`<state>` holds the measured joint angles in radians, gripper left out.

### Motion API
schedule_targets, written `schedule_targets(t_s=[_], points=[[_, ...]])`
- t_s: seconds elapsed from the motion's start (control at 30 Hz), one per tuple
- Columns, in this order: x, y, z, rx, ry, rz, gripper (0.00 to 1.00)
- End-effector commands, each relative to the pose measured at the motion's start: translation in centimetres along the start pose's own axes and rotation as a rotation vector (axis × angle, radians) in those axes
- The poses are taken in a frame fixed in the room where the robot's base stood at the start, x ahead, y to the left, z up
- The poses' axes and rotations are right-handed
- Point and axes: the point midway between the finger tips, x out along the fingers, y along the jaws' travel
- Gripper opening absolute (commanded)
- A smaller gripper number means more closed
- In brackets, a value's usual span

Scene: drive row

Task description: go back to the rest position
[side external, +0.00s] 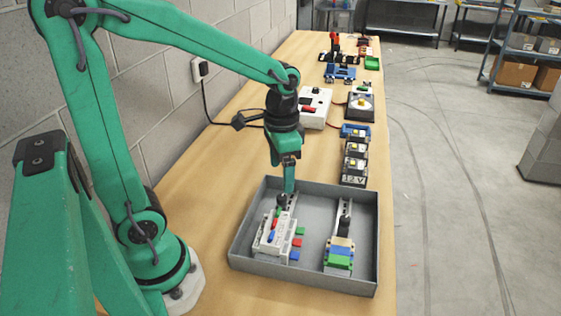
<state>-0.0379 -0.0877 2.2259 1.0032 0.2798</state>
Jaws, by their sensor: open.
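My gripper (289,178) hangs from my green arm and points down over the back left part of a grey tray (305,278). Its jaws are open. They are seen nearly edge-on, so the gap between them is hard to make out. The fingertips are close to a black knob (282,200) at the back of a white-grey block assembly (272,235) in the tray. I cannot tell whether they touch it. I see no object held. No rest position is marked in view.
A second rail with coloured blocks (340,255) and a black knob stands in the tray's right half. Behind are battery-like blocks (355,165), a white box with red parts (315,107) and a dial unit (360,105). A wall socket with cable (200,70) is at left. The table's left strip is mostly clear.

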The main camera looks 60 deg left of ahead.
Motion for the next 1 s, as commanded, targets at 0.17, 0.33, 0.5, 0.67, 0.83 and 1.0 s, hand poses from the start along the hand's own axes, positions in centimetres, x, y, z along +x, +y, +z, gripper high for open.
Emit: schedule_targets(t_s=[0.17,0.33,0.5,0.67,0.83,1.0], points=[[-0.1,0.0,0.0,0.000,0.000,0.000,0.76],[-0.1,0.0,0.0,-0.001,0.001,0.000,0.76],[-0.6,0.1,0.3,-0.010,0.023,-0.006,0.76],[-1.8,0.5,1.0,-0.034,0.072,-0.019,0.76],[-3.4,1.0,2.1,-0.073,0.155,-0.036,0.76],[-5.0,1.6,3.5,-0.120,0.247,-0.050,0.76]])
